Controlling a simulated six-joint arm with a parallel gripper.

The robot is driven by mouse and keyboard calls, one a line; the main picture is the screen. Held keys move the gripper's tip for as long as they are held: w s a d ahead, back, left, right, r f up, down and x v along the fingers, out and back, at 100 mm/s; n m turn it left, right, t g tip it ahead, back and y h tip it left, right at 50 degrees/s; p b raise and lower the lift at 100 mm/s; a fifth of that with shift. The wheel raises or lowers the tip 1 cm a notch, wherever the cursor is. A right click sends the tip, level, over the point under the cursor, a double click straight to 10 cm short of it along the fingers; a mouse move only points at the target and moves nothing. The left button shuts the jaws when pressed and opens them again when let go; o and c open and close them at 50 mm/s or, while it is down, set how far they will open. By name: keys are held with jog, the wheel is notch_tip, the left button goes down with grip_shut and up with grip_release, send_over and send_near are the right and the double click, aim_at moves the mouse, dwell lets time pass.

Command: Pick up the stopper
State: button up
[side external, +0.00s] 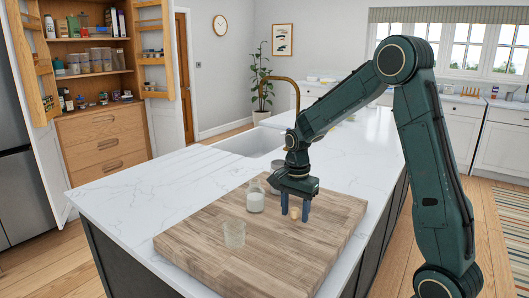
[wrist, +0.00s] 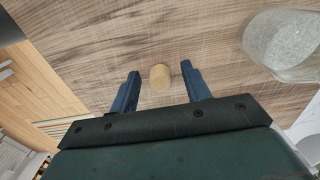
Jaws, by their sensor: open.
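The stopper (wrist: 160,77) is a small round tan piece, like cork, on the wooden board (side external: 215,262). In the side external view the stopper (side external: 295,213) shows low between my fingers. My gripper (side external: 295,212) is open above the board, with its fingers pointing down. In the wrist view my gripper (wrist: 164,80) has one blue finger on each side of the stopper, with a gap on both sides. The fingers do not touch it there.
A glass bottle with pale contents (side external: 255,197) stands left of my gripper, and it also shows in the wrist view (wrist: 284,45). A clear empty-looking glass (side external: 234,234) stands nearer the front. Another container (side external: 277,166) stands behind, partly hidden. The board's front right is clear.

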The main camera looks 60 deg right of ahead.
aim_at(294, 208)
grip_shut()
dwell(0.3)
jog(key=shift+r, duration=0.1)
notch_tip(294, 208, up, 20)
dwell(0.8)
jog(key=shift+w, duration=0.15)
dwell(0.4)
